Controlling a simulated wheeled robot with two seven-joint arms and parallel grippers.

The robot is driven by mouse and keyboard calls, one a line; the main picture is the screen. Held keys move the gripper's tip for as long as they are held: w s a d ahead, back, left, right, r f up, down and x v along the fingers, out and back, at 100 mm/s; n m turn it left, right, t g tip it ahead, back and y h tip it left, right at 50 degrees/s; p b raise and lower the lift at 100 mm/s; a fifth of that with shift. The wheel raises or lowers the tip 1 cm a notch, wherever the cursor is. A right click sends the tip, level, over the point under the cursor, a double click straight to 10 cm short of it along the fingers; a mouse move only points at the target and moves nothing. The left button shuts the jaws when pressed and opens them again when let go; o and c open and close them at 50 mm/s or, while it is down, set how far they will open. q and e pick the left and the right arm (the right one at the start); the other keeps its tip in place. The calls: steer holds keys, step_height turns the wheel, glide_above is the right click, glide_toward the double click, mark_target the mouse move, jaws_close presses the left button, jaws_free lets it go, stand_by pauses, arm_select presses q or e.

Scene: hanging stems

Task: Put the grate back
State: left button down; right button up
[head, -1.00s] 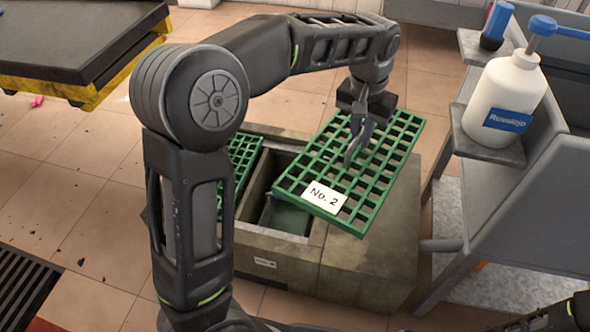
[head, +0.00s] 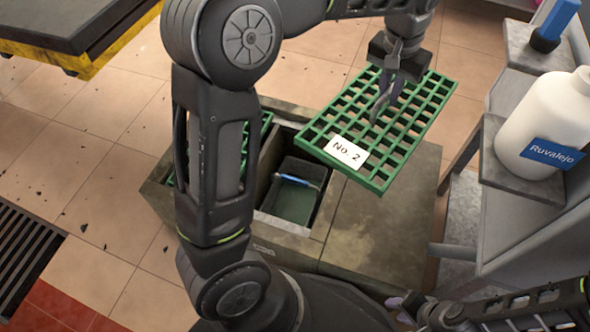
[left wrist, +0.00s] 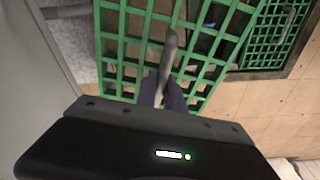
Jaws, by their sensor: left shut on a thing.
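A green grate labelled "No. 2" (head: 345,152) is held by my left gripper (head: 384,95), which is shut on it. The grate hangs above the stone block, tilted, over the right and far side of the open pit (head: 262,190). A second green grate (head: 258,135) lies in the block left of the pit, partly hidden by my arm. My right gripper (head: 408,305) is low at the bottom right, its opening unclear.
In the pit sits a dark green bin (head: 292,204) with a blue-handled thing (head: 296,180) in it. The block's right top (head: 375,225) is bare. A grey stand at right holds a white bottle (head: 545,120). A black-topped yellow platform (head: 75,35) stands at far left.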

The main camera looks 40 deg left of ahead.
arm_select(q)
steer(key=s+a+f+n+b, duration=0.1)
steer(key=s+a+f, duration=0.2)
steer(key=a+f, duration=0.7)
steer(key=s+a+f+n+b, duration=0.1)
steer(key=s+a+f, duration=0.3)
steer(key=a+f, duration=0.6)
step_height(320, 180, down, 4)
steer(key=shift+r+n, duration=0.25)
steer(key=shift+n, duration=0.55)
steer(key=shift+s+f, duration=0.1)
step_height(320, 180, down, 6)
steer(key=b, duration=0.2)
steer(key=shift+f+b, duration=0.85)
steer(key=shift+f, duration=1.05)
